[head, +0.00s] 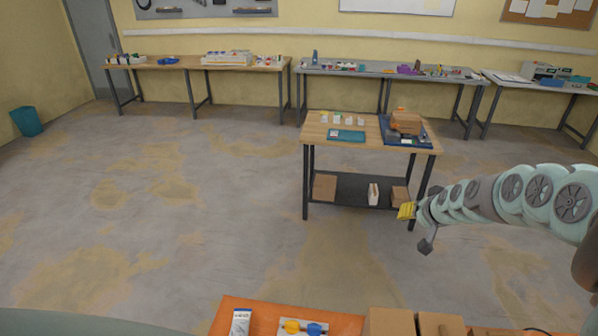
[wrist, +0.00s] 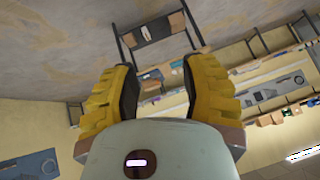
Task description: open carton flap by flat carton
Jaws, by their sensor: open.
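Two brown carton tops, (head: 390,322) and (head: 441,324), show at the bottom edge of the head view, beside an orange surface (head: 345,322). They are cut off by the frame, so I cannot tell their flaps or which carton is flat. A brown carton (head: 407,119) sits on a dark blue mat on the middle workbench. Brown cartons also stand on its lower shelf, at the left (head: 324,187) and the right (head: 399,195). My gripper (head: 407,211) is raised in the air at the right, apart from all cartons. In the wrist view its yellow fingers (wrist: 162,85) are spread, with nothing between them.
The middle workbench (head: 375,150) holds a teal tray (head: 346,136) and small items. A white tube (head: 241,321) and a blue-and-yellow fixture (head: 303,328) lie on the orange surface. Benches line the back wall. The floor at the left is clear apart from a teal bin (head: 27,121).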

